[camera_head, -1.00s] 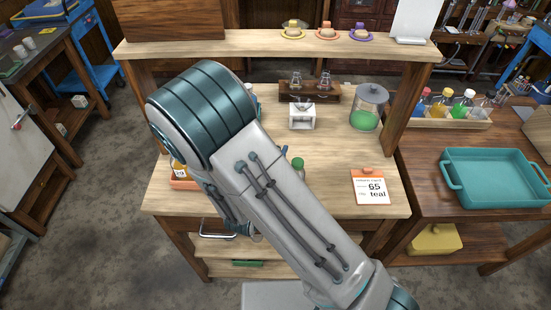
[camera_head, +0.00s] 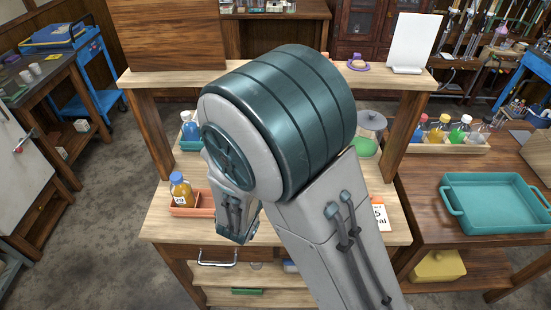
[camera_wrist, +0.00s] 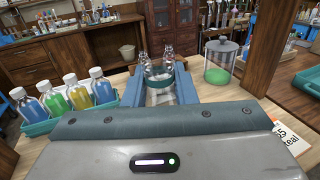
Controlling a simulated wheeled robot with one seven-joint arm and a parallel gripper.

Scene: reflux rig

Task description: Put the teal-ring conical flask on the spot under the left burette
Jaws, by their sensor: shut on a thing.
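My gripper (camera_wrist: 161,80) shows in the wrist view, its two blue fingers closed around a clear glass vessel with a teal ring (camera_wrist: 160,72), which I take to be the teal-ring conical flask. Its lower part is hard to make out between the fingers. In the head view my arm hides the gripper and the flask. No burette can be made out in either view, and the spot under the left one is not visible.
Two clear glass vessels (camera_wrist: 168,57) stand behind the gripper. A lidded jar with green contents (camera_wrist: 219,62) stands to the right. A teal tray of bottles (camera_wrist: 43,126) is at left. The card (camera_head: 380,217) is partly hidden.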

